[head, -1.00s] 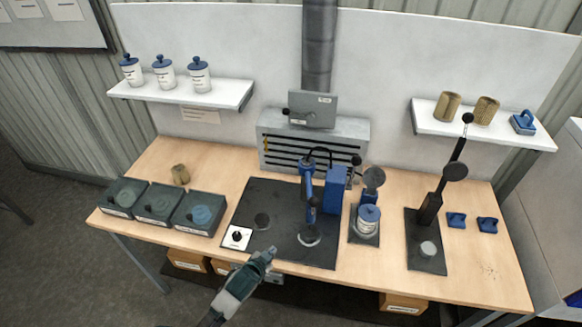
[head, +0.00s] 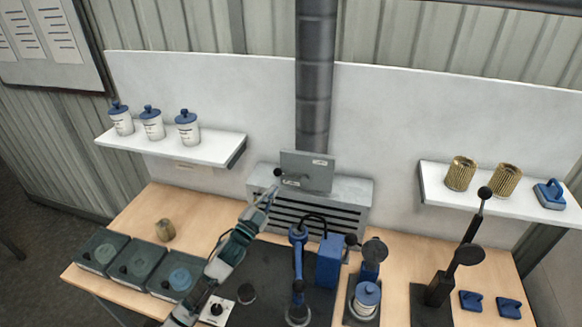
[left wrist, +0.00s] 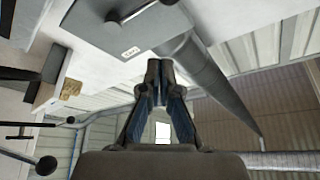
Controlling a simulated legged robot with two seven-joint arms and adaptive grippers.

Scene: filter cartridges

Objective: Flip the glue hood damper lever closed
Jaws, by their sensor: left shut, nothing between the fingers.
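The damper lever is a short dark rod with a black knob (head: 277,172) at its left end, on the front of the grey damper box (head: 318,172) above the slotted hood (head: 345,205). The lever points left, roughly level. My left gripper (head: 270,194) is shut and empty, just below the knob; whether it touches the knob I cannot tell. In the left wrist view the closed fingertips (left wrist: 160,68) lie below the damper box (left wrist: 105,35), with the dark lever (left wrist: 140,12) at the top edge. My right gripper is not in view.
A round grey duct (head: 315,80) rises behind the box. Below stand a blue dispenser (head: 328,262) and a black-handled press (head: 455,262). Green bins (head: 138,262) line the left. Shelves with white jars (head: 152,123) and tan filters (head: 460,173) flank the hood.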

